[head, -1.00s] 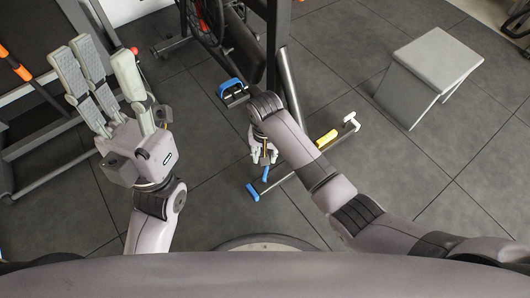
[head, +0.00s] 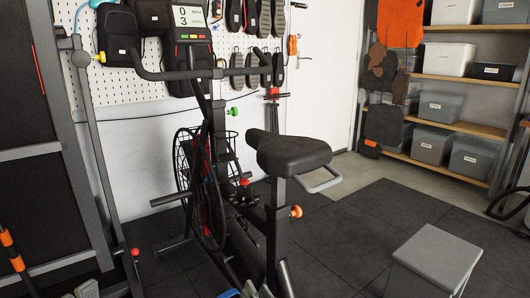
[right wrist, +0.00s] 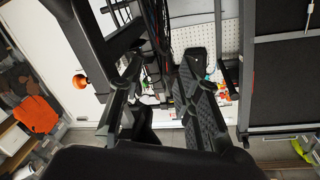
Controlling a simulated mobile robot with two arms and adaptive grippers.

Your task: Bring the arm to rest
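In the right wrist view, the two dark ridged fingers of my right gripper (right wrist: 160,78) stand apart, with nothing held between them. In the head view only small light parts, perhaps of this gripper, show at the bottom edge below the bike seat. A pale tip at the bottom left edge of the head view looks like part of my left gripper (head: 87,290). The rest of the left gripper and both arms are out of the head view, so the left fingers' spacing is hidden.
An exercise bike with a black seat (head: 292,152) and handlebar stands ahead. A grey stool (head: 435,262) is at lower right. Shelves with bins (head: 432,146) stand at the back right. A pegboard (head: 112,75) hangs behind the bike.

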